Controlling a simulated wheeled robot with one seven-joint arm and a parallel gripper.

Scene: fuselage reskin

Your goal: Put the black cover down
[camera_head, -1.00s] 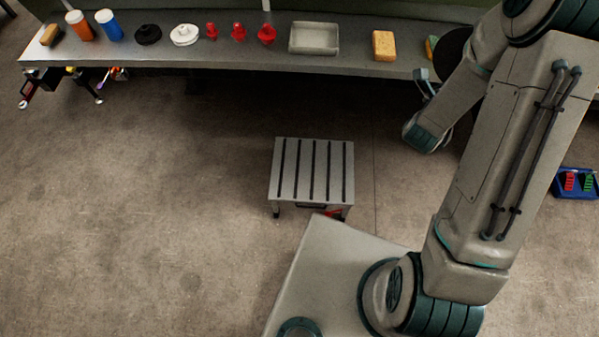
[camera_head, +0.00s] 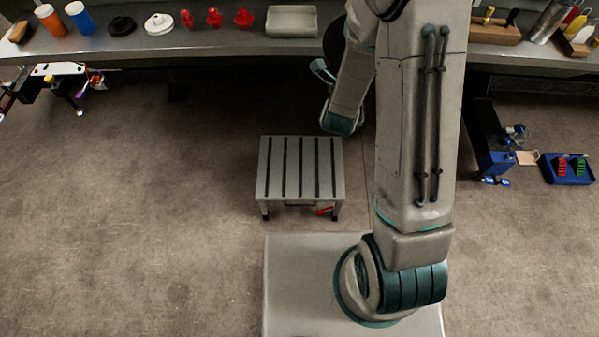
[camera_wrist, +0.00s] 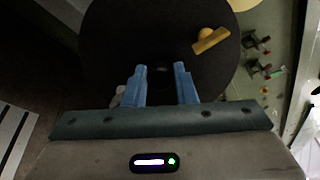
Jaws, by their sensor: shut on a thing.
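The black cover (camera_wrist: 110,35) is a large, dark round disc filling the upper middle of the wrist view. My gripper (camera_wrist: 160,70) has its two blue fingers shut on a dark part at the middle of the cover. A yellow bar-shaped piece (camera_wrist: 210,41) shows over the cover's right part; I cannot tell if it is attached. In the head view a dark edge of the cover (camera_head: 333,40) shows beside my arm at the bench's front edge. My arm hides most of the cover and my gripper there.
The long grey bench (camera_head: 215,45) holds bottles, a small black disc (camera_head: 121,26), a white disc (camera_head: 158,24), red parts and a metal tray (camera_head: 291,21). A slatted stool (camera_head: 300,168) stands on the floor before my base. A blue tray (camera_head: 568,169) lies at right. Floor left is clear.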

